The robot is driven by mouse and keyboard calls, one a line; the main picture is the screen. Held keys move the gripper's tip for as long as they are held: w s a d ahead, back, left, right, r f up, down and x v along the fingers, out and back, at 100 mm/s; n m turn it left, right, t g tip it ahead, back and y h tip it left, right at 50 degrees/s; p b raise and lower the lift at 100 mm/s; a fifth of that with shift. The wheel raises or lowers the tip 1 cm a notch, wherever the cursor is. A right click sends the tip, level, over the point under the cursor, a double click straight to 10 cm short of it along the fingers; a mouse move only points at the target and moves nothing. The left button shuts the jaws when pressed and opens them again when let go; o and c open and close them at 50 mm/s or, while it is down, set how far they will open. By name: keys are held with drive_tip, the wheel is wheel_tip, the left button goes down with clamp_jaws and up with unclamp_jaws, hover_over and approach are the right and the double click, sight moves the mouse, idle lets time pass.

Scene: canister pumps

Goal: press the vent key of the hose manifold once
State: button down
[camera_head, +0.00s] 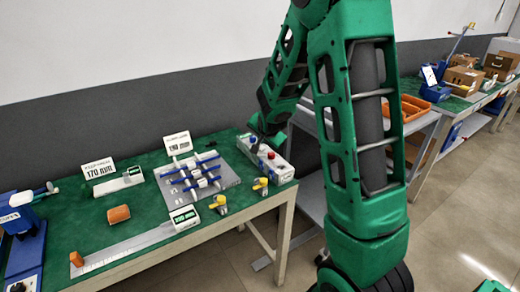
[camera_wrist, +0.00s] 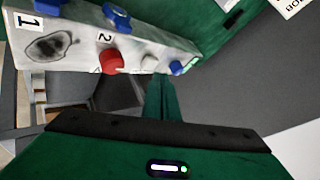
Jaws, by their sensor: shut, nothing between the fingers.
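The hose manifold (camera_head: 277,167) is a long pale box at the right end of the green-topped bench. In the wrist view the manifold (camera_wrist: 85,48) fills the upper left, with printed numbers 1 and 2, a dark round smudge, a red knob (camera_wrist: 112,61), a small white key (camera_wrist: 149,62) and blue fittings. No label I can read tells which part is the vent key. My gripper (camera_wrist: 163,80) is shut and empty, its tips near the box's lower edge by the white key; I cannot tell whether they touch. In the head view my arm partly hides the manifold.
Left of the manifold, a grey plate (camera_head: 228,181) carries blue-handled fittings. Yellow-and-grey pieces (camera_head: 261,186) lie at the bench's front edge. Several label cards, an orange block (camera_head: 118,214) and a blue device (camera_head: 20,222) stand further left. Bare floor lies in front.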

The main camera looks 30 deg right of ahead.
sight(262, 149)
drive_tip(key=shift+f, duration=0.8)
idle(0.7)
idle(0.3)
drive_tip(key=shift+s+r, duration=0.1)
drive_tip(key=shift+r, duration=0.8)
drive_tip(key=shift+r, duration=0.1)
drive_tip(key=shift+r, duration=2.4)
